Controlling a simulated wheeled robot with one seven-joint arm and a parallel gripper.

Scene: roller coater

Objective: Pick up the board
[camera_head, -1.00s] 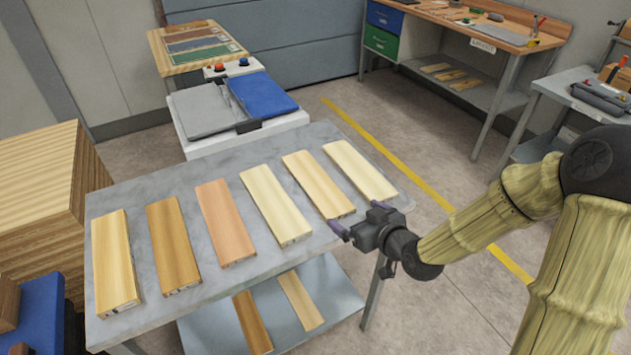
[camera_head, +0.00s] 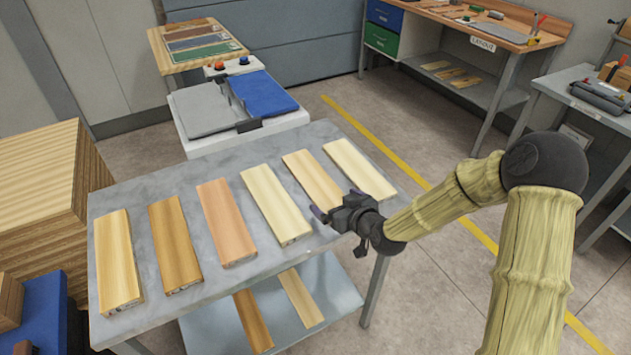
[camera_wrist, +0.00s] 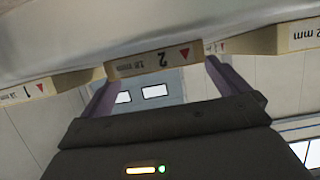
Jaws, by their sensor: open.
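Six flat wooden boards lie side by side on the grey metal table (camera_head: 215,160) in the head view. My gripper (camera_head: 337,204) is at the table's front edge, by the near end of the fifth board from the left (camera_head: 310,176). The jaws are open with nothing clamped. I cannot tell whether the fingers overlap that board. The task does not say which board.
Neighbouring boards, such as the pale fourth board (camera_head: 273,203) and the sixth board (camera_head: 358,168), lie close on both sides. More strips (camera_head: 252,320) lie on the lower shelf. A machine with a blue cover (camera_head: 264,93) stands behind the table. Open floor lies to the right.

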